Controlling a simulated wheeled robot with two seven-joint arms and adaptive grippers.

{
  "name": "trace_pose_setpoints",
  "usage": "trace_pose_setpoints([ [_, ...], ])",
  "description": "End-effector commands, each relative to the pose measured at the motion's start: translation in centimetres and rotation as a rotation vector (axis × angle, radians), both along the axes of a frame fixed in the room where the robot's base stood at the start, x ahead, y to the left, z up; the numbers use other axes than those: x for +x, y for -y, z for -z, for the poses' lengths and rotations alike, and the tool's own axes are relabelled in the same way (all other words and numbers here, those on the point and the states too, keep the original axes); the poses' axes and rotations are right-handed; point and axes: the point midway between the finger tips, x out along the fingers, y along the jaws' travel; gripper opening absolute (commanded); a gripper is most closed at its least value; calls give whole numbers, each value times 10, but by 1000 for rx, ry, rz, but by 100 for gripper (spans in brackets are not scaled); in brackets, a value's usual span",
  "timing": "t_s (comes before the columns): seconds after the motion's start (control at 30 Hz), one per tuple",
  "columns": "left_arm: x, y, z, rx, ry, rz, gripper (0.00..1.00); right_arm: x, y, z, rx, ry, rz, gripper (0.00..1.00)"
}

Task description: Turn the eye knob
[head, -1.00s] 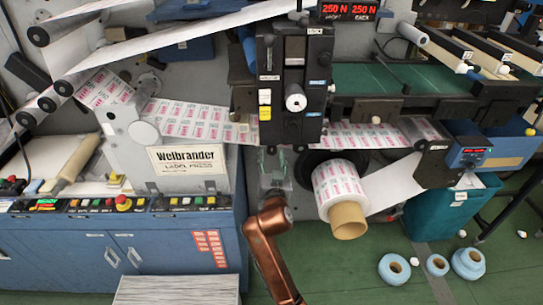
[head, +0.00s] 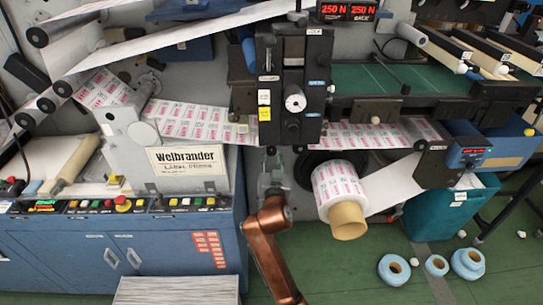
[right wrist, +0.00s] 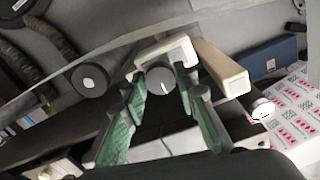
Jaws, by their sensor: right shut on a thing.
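The eye knob, a dark grey round knob (right wrist: 160,80) with a short white mark on its face, shows in the right wrist view below a pale bracket. My right gripper (right wrist: 163,90) has its two green-padded fingers on either side of the knob, shut on it. In the head view my right gripper (head: 272,163) reaches up under the black upright unit (head: 290,85), on a copper-coloured arm. The knob itself cannot be made out there behind the fingers. My left gripper is not in view.
A label roll (head: 338,190) on a cardboard core sits just right of my right gripper. The printed web (head: 375,135) runs beside the unit. A blue cabinet (head: 120,250) stands to the left. Blue rings (head: 394,269) lie on the green floor at right.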

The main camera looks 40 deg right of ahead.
Motion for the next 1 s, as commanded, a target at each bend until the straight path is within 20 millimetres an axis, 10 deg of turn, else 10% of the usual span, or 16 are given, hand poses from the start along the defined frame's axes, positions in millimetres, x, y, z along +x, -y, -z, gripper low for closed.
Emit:
trace_pose_setpoints([
  [1.0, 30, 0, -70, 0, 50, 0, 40, 0, 0, -5, -539, -329, -3, 2],
])
